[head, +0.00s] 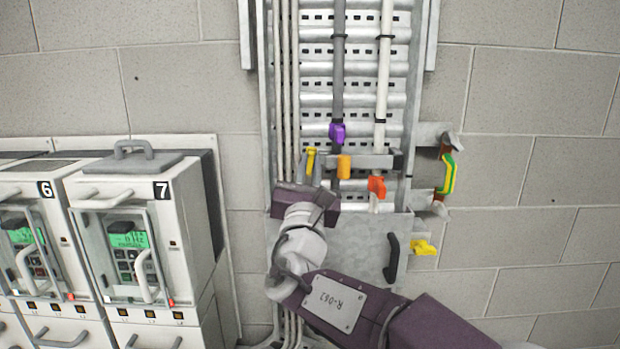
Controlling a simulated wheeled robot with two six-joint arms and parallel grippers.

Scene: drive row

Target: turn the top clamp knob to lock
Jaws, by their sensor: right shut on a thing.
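A metal clamp bar (365,160) crosses the cable tray, in front of a grey cable (338,75) and a white cable (384,75). A slim yellow knob (310,161) stands upright at its left end. My right gripper (309,180) reaches up from below and is shut at this knob; its fingertips and the knob's lower part are hard to make out. An orange piece (344,167) sits mid-bar, with a purple knob (337,133) above it and a red-orange knob (377,186) to its right. My left gripper is not in view.
A green-and-yellow loop (447,170) and a yellow knob (423,247) stick out right of the tray. A black handle (391,258) is on the lower metal cover. Drive units 6 (45,190) and 7 (163,190) stand to the left.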

